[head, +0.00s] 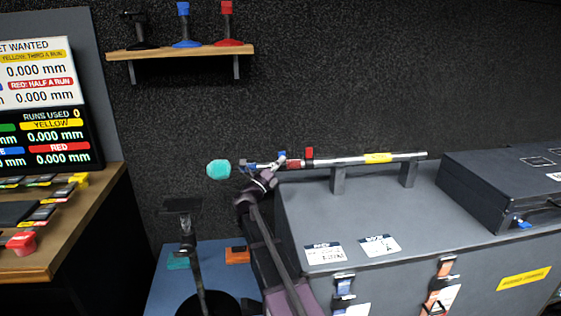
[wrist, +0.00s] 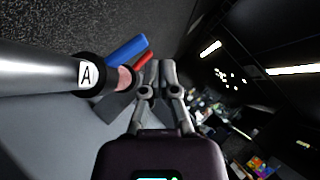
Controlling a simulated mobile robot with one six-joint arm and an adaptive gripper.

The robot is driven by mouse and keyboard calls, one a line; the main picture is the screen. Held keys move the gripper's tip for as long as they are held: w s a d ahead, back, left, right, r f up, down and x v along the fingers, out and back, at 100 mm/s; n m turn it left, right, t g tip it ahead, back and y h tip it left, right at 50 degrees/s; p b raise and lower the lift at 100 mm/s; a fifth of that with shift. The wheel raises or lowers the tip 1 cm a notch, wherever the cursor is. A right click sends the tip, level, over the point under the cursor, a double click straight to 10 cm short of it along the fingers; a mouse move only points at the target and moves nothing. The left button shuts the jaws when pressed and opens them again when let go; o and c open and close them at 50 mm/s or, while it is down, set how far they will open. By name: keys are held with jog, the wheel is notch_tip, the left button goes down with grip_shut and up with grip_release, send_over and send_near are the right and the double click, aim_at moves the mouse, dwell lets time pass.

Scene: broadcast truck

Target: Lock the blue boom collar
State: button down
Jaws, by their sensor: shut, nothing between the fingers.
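The boom is a silvery pole (head: 340,160) lying level on supports, with a teal foam ball (head: 219,169) at its left end. The blue boom collar shows as a small blue lever (head: 282,154) standing up near the pole's left part. In the wrist view the blue lever (wrist: 127,50) sticks out beside a dark ring marked "A" (wrist: 86,75). My gripper (head: 278,163) is at the pole, right by the blue collar; its fingers (wrist: 157,68) are shut and empty, to the right of the lever. Whether they touch the collar I cannot tell. My gripper partly hides the collar in the head view.
A red lever (head: 309,152) stands further right on the pole and a yellow label (head: 377,158) beyond it. The pole rests above a grey case (head: 350,205). A dark case (head: 500,180) sits at right. A shelf (head: 180,53) hangs behind; a desk (head: 60,235) stands left.

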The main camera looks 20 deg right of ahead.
jog(key=s+a+f+b, duration=0.1)
jog(key=s+a, duration=0.6)
jog(key=a, duration=0.2)
jog(key=shift+s+f+b, duration=0.3)
jog(key=shift+s+f, duration=0.05)
jog(key=shift+f, duration=0.05)
